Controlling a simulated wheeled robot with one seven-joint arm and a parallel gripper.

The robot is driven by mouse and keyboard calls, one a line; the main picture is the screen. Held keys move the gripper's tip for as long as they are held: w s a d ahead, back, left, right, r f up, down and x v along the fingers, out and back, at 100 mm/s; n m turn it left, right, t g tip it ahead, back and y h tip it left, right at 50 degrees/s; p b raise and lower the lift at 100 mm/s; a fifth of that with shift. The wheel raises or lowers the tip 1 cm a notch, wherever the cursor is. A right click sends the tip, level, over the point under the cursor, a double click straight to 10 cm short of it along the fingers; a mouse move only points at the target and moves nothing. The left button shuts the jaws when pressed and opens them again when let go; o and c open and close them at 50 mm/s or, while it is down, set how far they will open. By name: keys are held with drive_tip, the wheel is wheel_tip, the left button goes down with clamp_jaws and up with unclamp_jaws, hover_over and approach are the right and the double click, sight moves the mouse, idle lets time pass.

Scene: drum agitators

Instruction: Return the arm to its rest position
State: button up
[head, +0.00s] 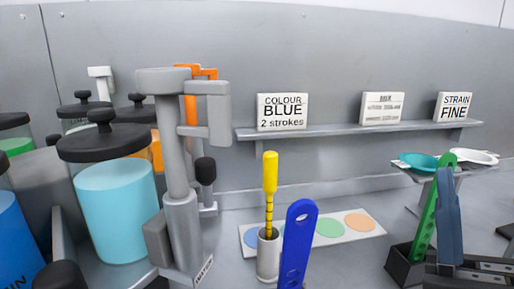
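My gripper is not visible in the head view, so its state and the arm's pose cannot be seen. A blue paddle with holes (297,245) stands upright at the bottom centre, its lower end cut off by the frame. A yellow-handled tool (270,175) stands in a small grey cup (268,257) just left of it. A green perforated paddle (427,222) and a dark slate-blue paddle (449,220) lean upright at a black holder (404,268) at the lower right.
A grey upright stand (181,215) rises left of centre beside lidded drums, one turquoise (116,210). A wall shelf (340,131) carries signs, including "COLOUR BLUE 2 strokes" (283,112) and "STRAIN FINE" (454,107). A white strip with coloured circles (361,222) lies on the bench.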

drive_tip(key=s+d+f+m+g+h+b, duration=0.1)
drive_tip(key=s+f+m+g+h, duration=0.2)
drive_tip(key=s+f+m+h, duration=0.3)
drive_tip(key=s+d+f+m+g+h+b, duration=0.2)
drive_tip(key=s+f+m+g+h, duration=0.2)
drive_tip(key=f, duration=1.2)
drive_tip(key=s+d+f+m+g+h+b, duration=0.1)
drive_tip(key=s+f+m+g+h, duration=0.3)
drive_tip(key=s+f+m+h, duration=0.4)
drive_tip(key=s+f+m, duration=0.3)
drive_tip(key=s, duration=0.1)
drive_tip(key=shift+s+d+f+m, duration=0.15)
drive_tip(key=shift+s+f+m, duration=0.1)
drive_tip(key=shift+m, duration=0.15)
